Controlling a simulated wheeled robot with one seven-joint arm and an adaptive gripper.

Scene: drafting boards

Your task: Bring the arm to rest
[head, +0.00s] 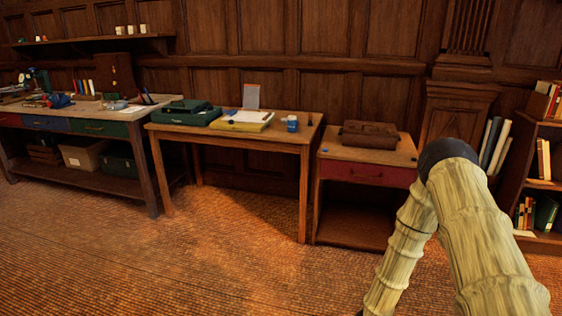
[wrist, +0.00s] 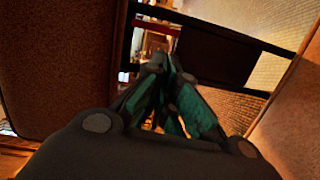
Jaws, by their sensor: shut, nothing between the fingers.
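My gripper (wrist: 167,72) shows in the wrist view, its dark and green fingers drawn together at the tips with nothing between them. In the head view only my arm's pale links and dark joint show, at the lower right, in front of the small desk's right side and the floor. The gripper itself is out of the head view. What lies just beyond the fingertips in the wrist view is dim and hard to make out.
A wooden table (head: 280,131) holds a green case (head: 187,113), a yellow folder (head: 240,125) and a blue-and-white cup (head: 292,124). A brown bag (head: 370,134) lies on the small desk (head: 362,158). A workbench stands left, a bookshelf (head: 545,130) right. The floor (head: 200,260) in front is clear.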

